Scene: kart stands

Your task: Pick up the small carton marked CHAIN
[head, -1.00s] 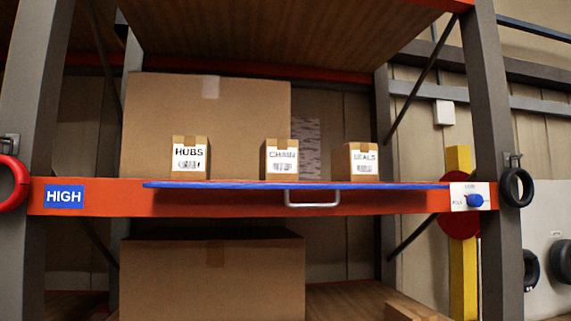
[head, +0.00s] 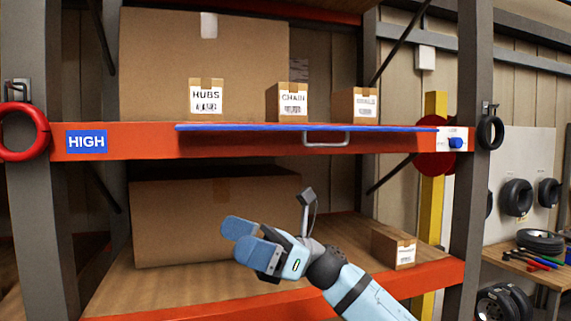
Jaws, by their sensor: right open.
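The small carton marked CHAIN (head: 288,103) stands upright on the high shelf, just behind the blue front edge strip (head: 300,127). It is between the carton marked HUBS (head: 206,98) on its left and another small carton (head: 354,104) on its right, whose label is blurred now. Nothing hides its front. My right gripper (head: 246,240) is open and empty. It shows well below the CHAIN carton and to its left, in front of the lower bay, pointing left. My left gripper is out of view.
A large carton (head: 180,50) stands behind the small ones. An orange beam with a HIGH sign (head: 87,142) and a metal handle (head: 327,140) runs along the shelf front. Another large carton (head: 165,220) and a small carton (head: 393,247) sit on the lower shelf.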

